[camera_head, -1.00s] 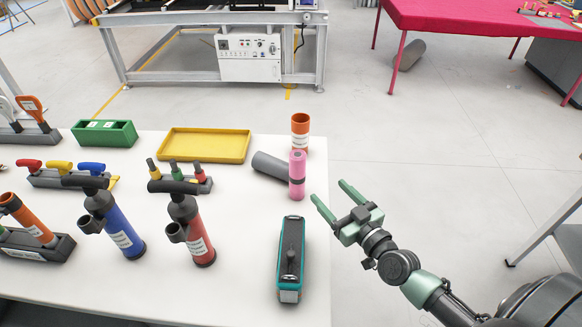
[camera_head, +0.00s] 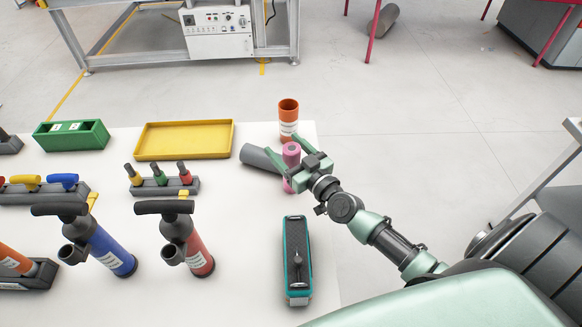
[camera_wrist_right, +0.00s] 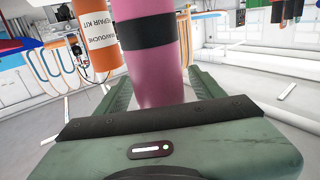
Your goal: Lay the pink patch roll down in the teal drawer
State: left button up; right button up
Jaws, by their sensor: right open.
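The pink patch roll (camera_head: 291,153) stands upright near the right end of the white table, with a dark band around it. My right gripper (camera_head: 282,155) is open, its two fingers on either side of the roll. In the right wrist view the roll (camera_wrist_right: 158,75) stands between the green fingers (camera_wrist_right: 160,88), and I see no clear grip on it. The teal drawer (camera_head: 298,262) lies closer to me on the table, a long teal box with a dark top; its inside cannot be made out. My left gripper is not in view.
An orange repair kit tube (camera_head: 288,118) stands just behind the roll, and a grey cylinder (camera_head: 262,158) lies beside it. A red pump (camera_head: 190,245) and a blue pump (camera_head: 108,250) stand left of the drawer. A yellow tray (camera_head: 185,140) lies at the back.

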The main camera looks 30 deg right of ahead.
jog(key=shift+w, duration=0.25)
jog(key=shift+s, duration=0.1)
jog(key=shift+c, duration=1.2)
grip_shut()
